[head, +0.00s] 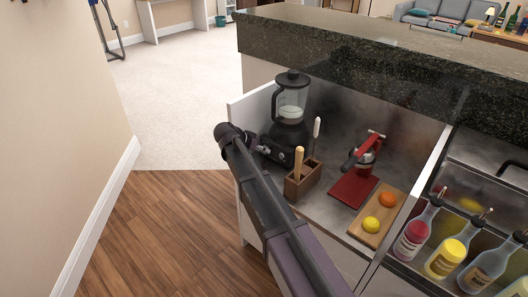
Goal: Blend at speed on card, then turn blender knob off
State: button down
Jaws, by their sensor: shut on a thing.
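The black blender (287,134) stands upright at the back left of the counter. Its clear jar (291,100) has a dark lid and pale contents. The low front of its base, at the left, is partly covered by my arm. My gripper (259,148) is small and dark there, against the base front at the knob, and is shut on it. The knob's setting is too small and too covered to read. I see no speed card that I can make out.
A wooden caddy (303,183) with upright tools stands just right of my arm. A red press (353,190) and a board (384,226) with an orange and a lemon stand further right. Several bottles (446,258) fill a rail at right. A raised stone ledge (380,62) runs behind.

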jog(key=shift+d, duration=0.1)
jog(key=shift+c, duration=1.3)
grip_release()
jog(key=shift+r+p, duration=0.25)
jog(key=shift+p, duration=0.05)
notch_tip(320, 180, up, 9)
jog(key=p, duration=0.8)
jog(key=shift+f+p, duration=0.2)
jog(key=shift+p, duration=0.15)
jog(key=shift+r, duration=0.25)
